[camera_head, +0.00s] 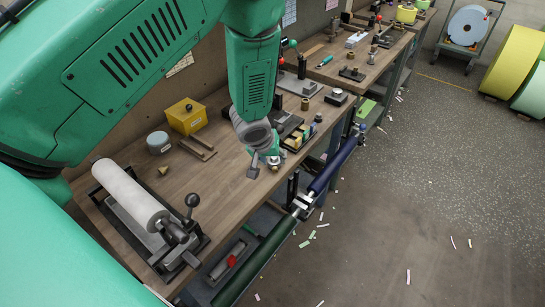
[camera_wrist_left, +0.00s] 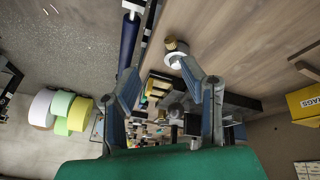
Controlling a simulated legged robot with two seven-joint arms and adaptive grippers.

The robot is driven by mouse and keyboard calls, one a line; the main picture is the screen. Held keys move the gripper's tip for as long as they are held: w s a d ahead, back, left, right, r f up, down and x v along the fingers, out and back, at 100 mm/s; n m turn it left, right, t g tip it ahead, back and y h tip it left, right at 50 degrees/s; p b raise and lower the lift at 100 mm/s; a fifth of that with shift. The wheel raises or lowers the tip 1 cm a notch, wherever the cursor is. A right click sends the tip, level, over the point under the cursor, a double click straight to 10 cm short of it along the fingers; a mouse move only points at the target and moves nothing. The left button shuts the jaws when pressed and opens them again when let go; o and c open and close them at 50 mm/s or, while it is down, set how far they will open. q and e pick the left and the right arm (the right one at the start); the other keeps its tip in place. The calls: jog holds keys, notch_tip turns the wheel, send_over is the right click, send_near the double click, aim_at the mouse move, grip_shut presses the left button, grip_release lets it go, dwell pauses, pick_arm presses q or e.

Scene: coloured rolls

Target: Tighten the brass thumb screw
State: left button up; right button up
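The brass thumb screw (camera_wrist_left: 176,46) shows in the wrist view as a small ridged brass knob on a round whitish base on the wooden bench (camera_wrist_left: 235,40). It lies just beyond the fingertips of my left gripper (camera_wrist_left: 160,70), nearer the right finger. The fingers are spread apart with nothing between them. In the head view my left gripper (camera_head: 264,165) hangs low over the bench's front edge. The screw is mostly hidden there by the gripper, and I cannot tell whether a finger touches it. My right gripper is not in view.
A white roll (camera_head: 128,195) in a cradle with a black-knobbed lever stands at the bench's left end. A blue roller (camera_head: 333,165) and a green roller (camera_head: 255,265) run along the front. The floor at right is mostly open.

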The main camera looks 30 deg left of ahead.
pick_arm(q)
notch_tip(320, 180, up, 6)
jog(key=s+d, duration=0.1)
jog(key=shift+s+d+f+p, duration=0.2)
jog(key=shift+s+d+p, duration=0.1)
jog(key=shift+s, duration=0.1)
dwell(0.4)
dwell(0.3)
jog(key=v, duration=1.1)
jog(key=shift+r, duration=0.35)
jog(key=shift+s+a, duration=0.1)
jog(key=shift+s, duration=0.05)
